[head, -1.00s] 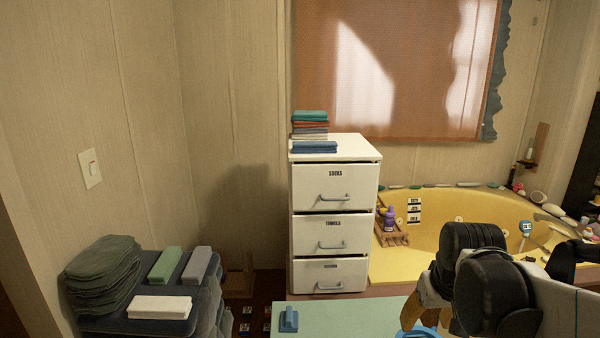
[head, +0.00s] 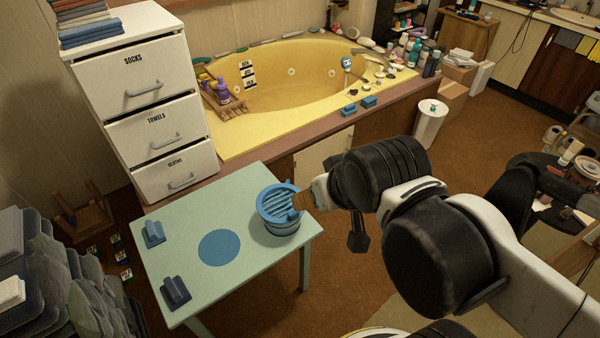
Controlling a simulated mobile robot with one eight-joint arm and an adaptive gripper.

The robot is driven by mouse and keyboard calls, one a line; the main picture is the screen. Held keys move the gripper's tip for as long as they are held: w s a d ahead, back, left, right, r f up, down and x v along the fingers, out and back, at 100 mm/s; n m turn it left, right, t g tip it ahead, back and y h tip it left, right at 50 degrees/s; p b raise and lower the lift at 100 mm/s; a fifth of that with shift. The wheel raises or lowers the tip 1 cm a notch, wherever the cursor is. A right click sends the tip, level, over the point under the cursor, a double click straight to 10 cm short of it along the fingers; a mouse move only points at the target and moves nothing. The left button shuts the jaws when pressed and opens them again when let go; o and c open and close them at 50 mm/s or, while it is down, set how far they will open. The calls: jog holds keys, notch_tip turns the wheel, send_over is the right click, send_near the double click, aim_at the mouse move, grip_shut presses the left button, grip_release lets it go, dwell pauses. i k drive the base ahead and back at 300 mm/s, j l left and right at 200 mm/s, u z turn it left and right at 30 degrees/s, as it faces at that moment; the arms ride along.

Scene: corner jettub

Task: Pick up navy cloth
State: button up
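A dark navy folded cloth (head: 175,291) lies on the pale green table (head: 190,215) near its front left corner. A lighter blue folded cloth (head: 152,233) lies behind it by the left edge. My gripper (head: 301,201) is at the table's right side, over or at the rim of a blue slatted basket (head: 280,222), well to the right of the navy cloth. Its fingertips are small and partly hidden by my arm, so I cannot tell whether they are open or touch the basket.
A flat blue disc (head: 219,247) lies mid-table. A white drawer cabinet (head: 150,95) with folded cloths (head: 88,22) on top stands behind left. Grey cloth piles (head: 50,285) are at the left. A yellow tub (head: 290,90) is behind, and a white bin (head: 430,125) stands right.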

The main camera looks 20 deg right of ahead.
aim_at(175, 294)
jog(key=u, duration=1.3)
